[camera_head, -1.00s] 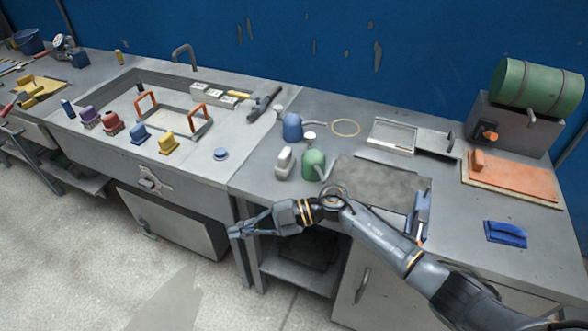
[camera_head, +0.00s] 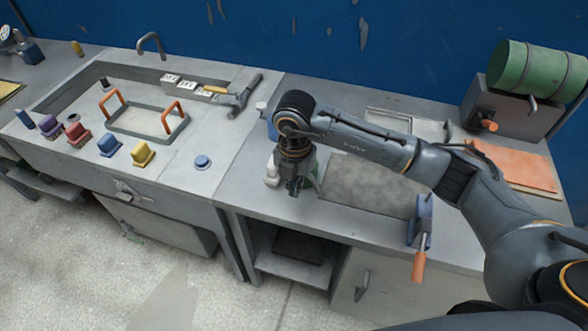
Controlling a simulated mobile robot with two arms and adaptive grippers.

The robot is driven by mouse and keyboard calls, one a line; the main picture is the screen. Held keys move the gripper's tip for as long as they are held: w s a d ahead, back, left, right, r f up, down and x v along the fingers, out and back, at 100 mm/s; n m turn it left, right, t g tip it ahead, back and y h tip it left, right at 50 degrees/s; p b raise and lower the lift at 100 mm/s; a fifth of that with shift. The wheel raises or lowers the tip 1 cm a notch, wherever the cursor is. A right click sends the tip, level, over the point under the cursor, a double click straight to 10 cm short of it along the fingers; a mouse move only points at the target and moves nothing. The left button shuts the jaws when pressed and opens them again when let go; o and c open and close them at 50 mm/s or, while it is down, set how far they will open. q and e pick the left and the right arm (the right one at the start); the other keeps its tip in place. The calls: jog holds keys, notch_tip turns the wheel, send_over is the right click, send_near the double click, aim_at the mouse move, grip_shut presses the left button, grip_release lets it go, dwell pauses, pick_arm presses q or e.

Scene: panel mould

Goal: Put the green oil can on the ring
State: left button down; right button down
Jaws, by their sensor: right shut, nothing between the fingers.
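The green oil can (camera_head: 310,168) stands on the right-hand worktop. It is mostly hidden behind my right gripper, and only a green strip and its spout side show. My right gripper (camera_head: 292,190) points down in front of the can, shut and with nothing in its fingers. Whether it touches the can cannot be told. The ring is hidden behind my right arm. My left gripper is not in view.
A pale bottle (camera_head: 271,170) stands just left of the gripper. A blue can (camera_head: 262,107) shows partly behind the wrist. A dark plate (camera_head: 375,185) lies right of the can, with a blue clamp (camera_head: 421,218) at the worktop edge. A blue knob (camera_head: 202,161) is left.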

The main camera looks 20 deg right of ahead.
jog(key=f, duration=0.4)
jog(key=shift+w+f+p, duration=0.1)
jog(key=shift+w+p, duration=0.25)
jog(key=shift+w, duration=0.05)
jog(key=shift+w+d+p, duration=0.5)
jog(key=shift+w+d, duration=0.2)
jog(key=shift+w, duration=0.2)
jog(key=shift+w+d, duration=0.45)
jog(key=shift+w+d+f, duration=0.1)
jog(key=shift+w+f, duration=0.1)
